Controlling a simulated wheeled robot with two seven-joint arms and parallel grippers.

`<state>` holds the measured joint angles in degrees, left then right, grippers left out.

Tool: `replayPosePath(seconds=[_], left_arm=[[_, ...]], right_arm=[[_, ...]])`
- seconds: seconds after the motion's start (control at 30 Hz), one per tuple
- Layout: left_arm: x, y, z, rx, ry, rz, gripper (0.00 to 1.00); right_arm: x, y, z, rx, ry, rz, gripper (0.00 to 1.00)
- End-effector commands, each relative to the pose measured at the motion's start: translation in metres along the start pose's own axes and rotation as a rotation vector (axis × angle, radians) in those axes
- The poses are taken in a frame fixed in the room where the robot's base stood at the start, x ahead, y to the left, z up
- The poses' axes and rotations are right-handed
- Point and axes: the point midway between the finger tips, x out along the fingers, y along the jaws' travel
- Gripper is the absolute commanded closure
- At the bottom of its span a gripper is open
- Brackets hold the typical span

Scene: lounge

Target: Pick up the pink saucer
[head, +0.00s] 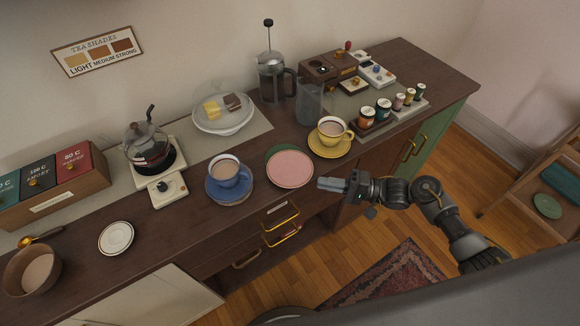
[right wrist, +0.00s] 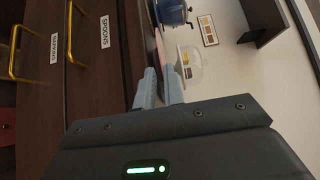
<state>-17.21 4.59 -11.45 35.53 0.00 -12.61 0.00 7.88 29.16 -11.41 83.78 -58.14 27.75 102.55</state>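The pink saucer (head: 290,169) lies on the dark wooden counter, near its front edge. A green saucer (head: 275,152) shows from under its far rim, and nothing stands on the pink one. My right gripper (head: 322,184) comes in from the right, just beyond the saucer's near right rim. In the right wrist view, the two fingers (right wrist: 160,88) stand apart with a narrow gap and nothing clearly between them. The saucer (right wrist: 160,46) shows there edge-on as a thin pink strip past the fingertips. My left gripper is not in view.
A blue cup (head: 226,172) on a blue saucer stands left of the pink saucer. A yellow cup (head: 332,130) on a yellow saucer stands to its right. A glass-domed plate (head: 222,106) stands behind.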

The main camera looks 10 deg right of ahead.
Motion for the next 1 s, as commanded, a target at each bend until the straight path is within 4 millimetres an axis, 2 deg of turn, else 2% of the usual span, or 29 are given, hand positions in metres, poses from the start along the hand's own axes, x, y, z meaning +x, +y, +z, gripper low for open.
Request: replayPosePath(seconds=[0.17, 0.3, 0.47, 0.67, 0.77, 1.0], left_arm=[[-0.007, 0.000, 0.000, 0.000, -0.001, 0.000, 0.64], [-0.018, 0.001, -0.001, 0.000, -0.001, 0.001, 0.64], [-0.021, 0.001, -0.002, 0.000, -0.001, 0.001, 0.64], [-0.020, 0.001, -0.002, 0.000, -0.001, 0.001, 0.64], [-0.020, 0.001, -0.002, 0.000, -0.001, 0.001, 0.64], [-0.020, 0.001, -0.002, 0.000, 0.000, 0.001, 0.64]], right_arm=[[0.011, -0.002, 0.003, 0.001, -0.001, 0.000, 0.90], [0.031, -0.006, 0.008, 0.002, -0.001, -0.002, 0.90], [0.050, -0.002, 0.008, 0.000, 0.000, 0.000, 0.90], [0.051, -0.001, 0.008, 0.000, 0.001, 0.002, 0.90], [0.051, -0.001, 0.008, 0.000, 0.001, 0.002, 1.00], [0.051, -0.001, 0.008, -0.001, 0.001, 0.001, 1.00]])
